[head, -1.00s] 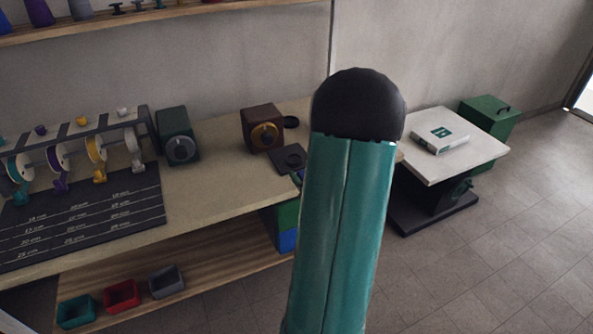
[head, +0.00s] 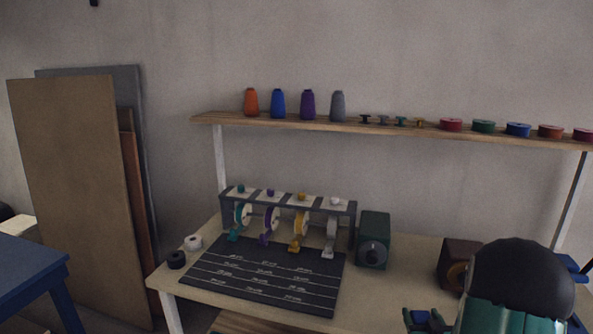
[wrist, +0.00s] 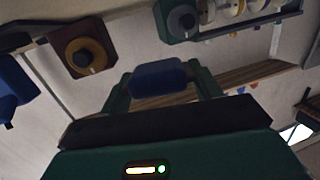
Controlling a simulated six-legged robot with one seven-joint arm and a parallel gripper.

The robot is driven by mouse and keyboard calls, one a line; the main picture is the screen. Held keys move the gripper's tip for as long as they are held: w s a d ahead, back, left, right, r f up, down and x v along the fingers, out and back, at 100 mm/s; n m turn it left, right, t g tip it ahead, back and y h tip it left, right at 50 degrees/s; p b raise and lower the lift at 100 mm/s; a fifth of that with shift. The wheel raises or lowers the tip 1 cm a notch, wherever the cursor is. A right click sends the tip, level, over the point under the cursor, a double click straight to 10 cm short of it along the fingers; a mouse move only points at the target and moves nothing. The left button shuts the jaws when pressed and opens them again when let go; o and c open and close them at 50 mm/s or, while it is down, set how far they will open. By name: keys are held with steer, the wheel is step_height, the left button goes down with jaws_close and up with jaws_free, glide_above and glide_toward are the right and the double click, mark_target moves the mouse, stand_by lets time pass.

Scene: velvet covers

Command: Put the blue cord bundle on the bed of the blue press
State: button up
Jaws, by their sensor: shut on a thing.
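The blue cord bundle (wrist: 157,78) shows in the wrist view between the two green fingers of my gripper (wrist: 160,84). My gripper is shut on it and holds it in the air. In the head view my green arm with its black cap is at the lower right. A small dark green and blue shape at the bottom edge there is too cut off to tell. A blue table-like piece (head: 28,278) stands at the left edge of the head view, partly cut off. I cannot tell whether it belongs to the blue press; no press bed is clearly in view.
A workbench (head: 400,290) carries a dark measuring mat (head: 262,275), a spool rack (head: 290,205), a green dial box (head: 373,240) and a brown dial box (head: 458,268). A shelf (head: 390,128) holds thread cones and spools. Boards (head: 75,190) lean on the wall at left.

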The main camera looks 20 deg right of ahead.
steer(key=w+a+f+n+y, duration=0.1)
steer(key=w+a+f+y, duration=0.1)
steer(key=w+a, duration=0.45)
steer(key=w+a+f+n+y, duration=0.15)
steer(key=w+a, duration=0.25)
steer(key=a, duration=0.6)
steer(key=w+a+f+n+y, duration=0.1)
steer(key=a+f, duration=0.2)
steer(key=a, duration=0.5)
steer(key=w+a+f+n+y, duration=0.1)
steer(key=a+f, duration=0.1)
steer(key=a, duration=0.7)
steer(key=s+f, duration=0.4)
steer(key=f, duration=0.1)
steer(key=shift+s+d+f+t, duration=0.15)
steer(key=shift+d+t, duration=0.1)
steer(key=shift+t, duration=0.05)
steer(key=shift+m, duration=0.25)
